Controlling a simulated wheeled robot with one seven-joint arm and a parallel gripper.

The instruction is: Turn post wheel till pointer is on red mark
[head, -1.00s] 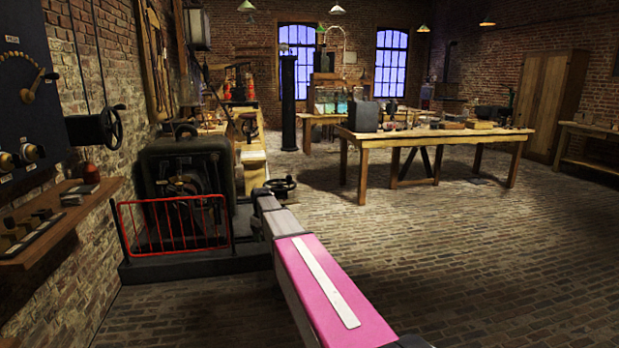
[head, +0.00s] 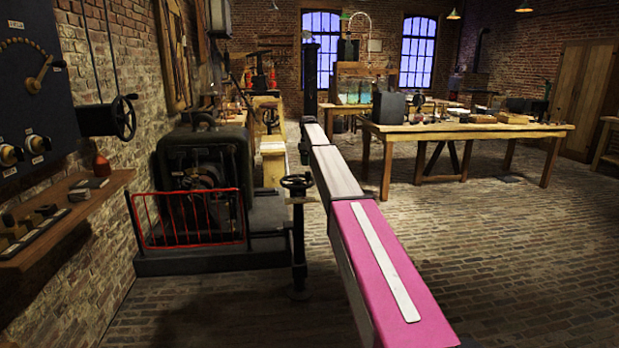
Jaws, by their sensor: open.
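The post wheel (head: 297,183) is a small dark handwheel lying level on top of a thin dark post (head: 299,245). It stands on the floor just left of my pink and grey arm, in front of the engine's right end. The wheel appears clear of my arm in the picture, but I cannot tell the depth between them. My gripper cannot be made out; the far end of the arm points away, beyond the wheel. No pointer or red mark can be made out on the post at this size.
A red railing (head: 188,219) fences the dark engine (head: 205,165) on the left. Another handwheel (head: 124,117) is on the wall at left, above a wooden shelf (head: 75,215). A wooden workbench (head: 460,140) stands at right. The brick floor (head: 500,270) at right is clear.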

